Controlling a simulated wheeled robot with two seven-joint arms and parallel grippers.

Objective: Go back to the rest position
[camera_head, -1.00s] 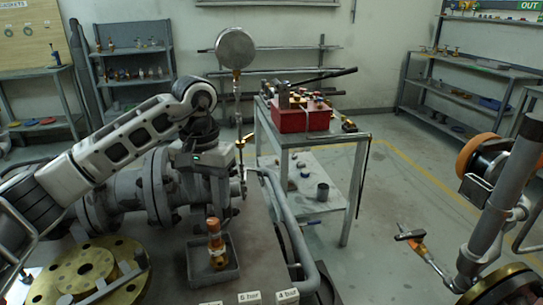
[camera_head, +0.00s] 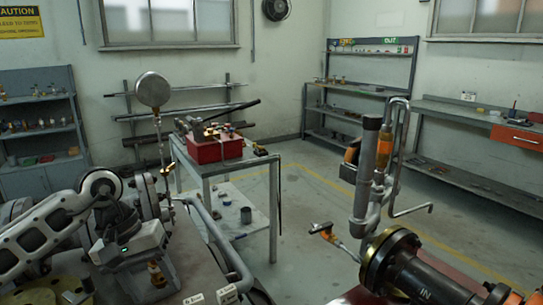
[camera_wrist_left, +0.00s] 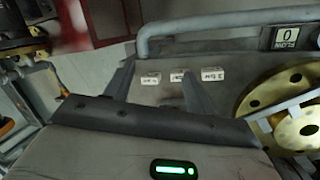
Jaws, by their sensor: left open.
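My left arm comes in from the left in the head view, its white links bent at the elbow. My left gripper (camera_head: 140,250) is at the lower left, over the grey bench, beside the grey flanged pipe fitting (camera_head: 148,196). In the left wrist view, the two dark fingers of my left gripper (camera_wrist_left: 158,82) stand apart with nothing between them. Small white pressure labels (camera_wrist_left: 183,76) on the bench show beyond the fingers. My right gripper is not in view.
A brass flange (camera_wrist_left: 272,100) lies near the gripper in the wrist view. An orange-topped item (camera_head: 157,273) stands close by. A cart (camera_head: 238,165) carries a red box (camera_head: 215,149). A flanged pipe assembly (camera_head: 392,262) stands at right. Open floor (camera_head: 310,185) lies between.

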